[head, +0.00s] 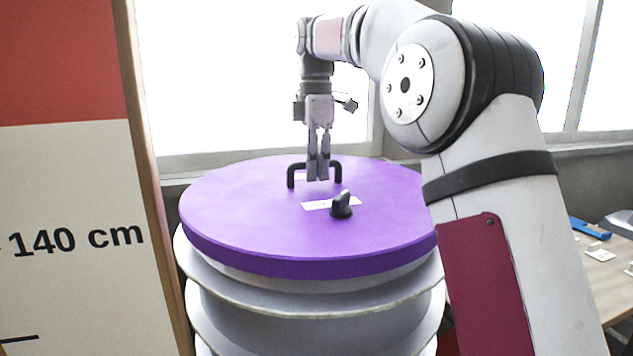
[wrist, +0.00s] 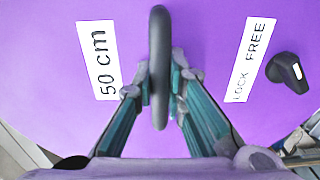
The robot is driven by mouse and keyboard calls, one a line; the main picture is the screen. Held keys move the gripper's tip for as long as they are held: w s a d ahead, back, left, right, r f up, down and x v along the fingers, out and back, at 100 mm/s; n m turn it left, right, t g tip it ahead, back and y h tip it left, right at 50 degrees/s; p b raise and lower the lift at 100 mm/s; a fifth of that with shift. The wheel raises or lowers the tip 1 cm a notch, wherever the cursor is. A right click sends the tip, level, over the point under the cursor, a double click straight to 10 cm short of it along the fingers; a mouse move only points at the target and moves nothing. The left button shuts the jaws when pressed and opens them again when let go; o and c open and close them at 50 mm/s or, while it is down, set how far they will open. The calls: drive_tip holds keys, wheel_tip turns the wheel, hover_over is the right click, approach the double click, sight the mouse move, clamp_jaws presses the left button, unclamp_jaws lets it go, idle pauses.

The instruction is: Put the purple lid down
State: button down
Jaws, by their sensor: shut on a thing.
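The purple lid (head: 250,215) is a wide round disc, lying about level over a pale round ribbed mould (head: 300,325). I cannot tell whether a thin gap lies between them. My gripper (head: 318,178) points down at the lid's black bar handle (head: 291,178). In the wrist view, my gripper (wrist: 161,85) has a finger on each side of the handle (wrist: 158,30) and is shut on it. A black knob (head: 341,205) stands on the lid, beside a label reading "LOCK FREE" (wrist: 254,60) in the wrist view. Another label reads "50 cm" (wrist: 98,60).
A tall board (head: 75,200) marked "140 cm" stands close on the left. A wooden table (head: 605,275) with a blue item (head: 590,229) and small pieces is at the right. Bright windows (head: 220,80) are behind.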

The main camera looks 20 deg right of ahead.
sight(316, 185)
wheel_tip(316, 185, down, 2)
drive_tip(key=shift+s+f+p, duration=0.1)
drive_tip(key=shift+f+p, duration=0.15)
drive_tip(key=shift+p, duration=0.35)
drive_tip(key=shift+f, duration=0.4)
drive_tip(key=c, duration=1.6)
unclamp_jaws()
drive_tip(key=shift+c, duration=0.2)
drive_tip(key=r+b, duration=0.1)
drive_tip(key=r, duration=0.5)
drive_tip(key=shift+w+r+b, duration=0.1)
drive_tip(key=shift+w+b, duration=0.1)
drive_tip(key=shift+b, duration=0.2)
drive_tip(key=shift+s+r, duration=0.1)
drive_tip(key=shift+r, duration=0.5)
